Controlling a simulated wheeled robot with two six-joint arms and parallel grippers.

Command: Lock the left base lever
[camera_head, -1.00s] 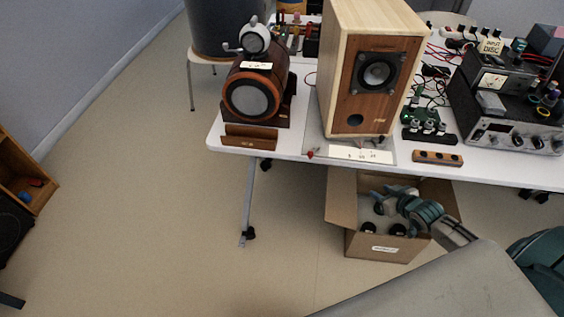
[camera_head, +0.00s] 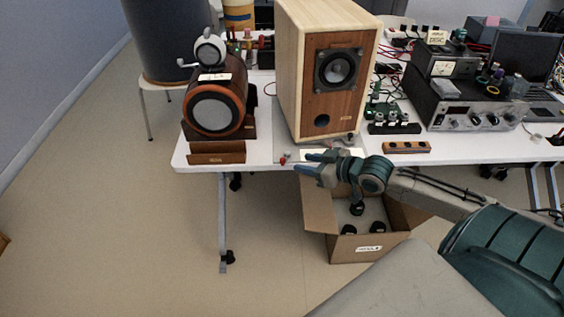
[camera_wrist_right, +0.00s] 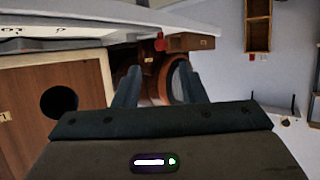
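A small lever with a red tip (camera_head: 283,160) sits at the front left corner of the plate under the wooden speaker (camera_head: 325,70), at the table's front edge. It also shows as a red knob in the right wrist view (camera_wrist_right: 160,42). My right gripper (camera_head: 300,162) is at the table's front edge, just right of the red lever, with its fingers pointing left. In the right wrist view its two fingers (camera_wrist_right: 160,88) are apart with nothing between them. The gripper and the lever look apart. My left gripper is not in view.
A round brown speaker (camera_head: 215,107) on a wooden stand is left of the lever. A white label (camera_head: 345,154) lies behind my right gripper. An open cardboard box (camera_head: 345,250) stands on the floor below. Electronics (camera_head: 470,110) and cables fill the table's right side.

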